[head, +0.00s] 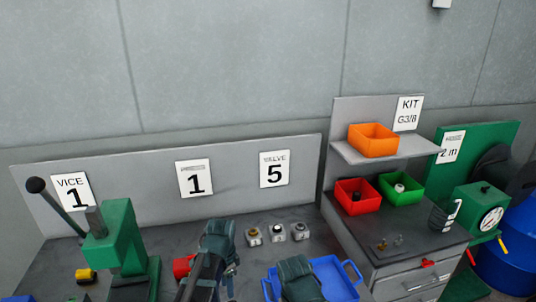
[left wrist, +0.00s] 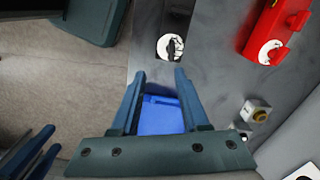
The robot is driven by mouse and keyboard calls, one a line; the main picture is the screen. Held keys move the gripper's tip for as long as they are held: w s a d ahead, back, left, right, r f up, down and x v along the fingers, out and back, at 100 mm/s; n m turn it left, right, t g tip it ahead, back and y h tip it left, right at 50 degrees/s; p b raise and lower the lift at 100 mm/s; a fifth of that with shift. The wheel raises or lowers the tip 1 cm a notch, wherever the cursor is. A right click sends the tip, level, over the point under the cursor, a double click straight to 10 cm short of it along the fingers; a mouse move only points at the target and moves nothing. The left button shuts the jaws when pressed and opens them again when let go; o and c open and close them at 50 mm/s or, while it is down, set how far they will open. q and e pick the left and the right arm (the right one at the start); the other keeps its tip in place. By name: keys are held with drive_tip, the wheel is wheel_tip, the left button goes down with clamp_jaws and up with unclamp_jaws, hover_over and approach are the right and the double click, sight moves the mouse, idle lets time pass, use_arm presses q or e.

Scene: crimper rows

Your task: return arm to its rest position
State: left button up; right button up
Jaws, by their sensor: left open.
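My left gripper (head: 226,262) is over the bench, left of the blue tray, in the head view. In the left wrist view its two blue fingers (left wrist: 155,75) stand apart with nothing held between them. Bench and part of the blue tray (left wrist: 160,116) show through the gap, lower down. My right gripper (left wrist: 38,142) shows only partly at the lower left of the left wrist view; its jaw state is unclear.
The blue tray (head: 345,277) lies right of my left arm. A red part (head: 182,266) and a green press (head: 122,238) are to its left. Several small valve blocks (head: 278,232) sit behind. Red (head: 346,202), green (head: 410,197) and orange (head: 373,147) bins stand right.

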use_arm(q)
drive_tip(key=s+d+f+n+y+b, duration=0.1)
drive_tip(key=s+d+f+n+b, duration=0.6)
drive_tip(key=s+d+f+b, duration=0.2)
drive_tip(key=s+f+b, duration=0.2)
drive_tip(key=s+f, duration=0.1)
drive_tip(key=f, duration=0.1)
drive_tip(key=shift+n, duration=0.3)
drive_tip(key=shift+r, duration=0.15)
idle(0.9)
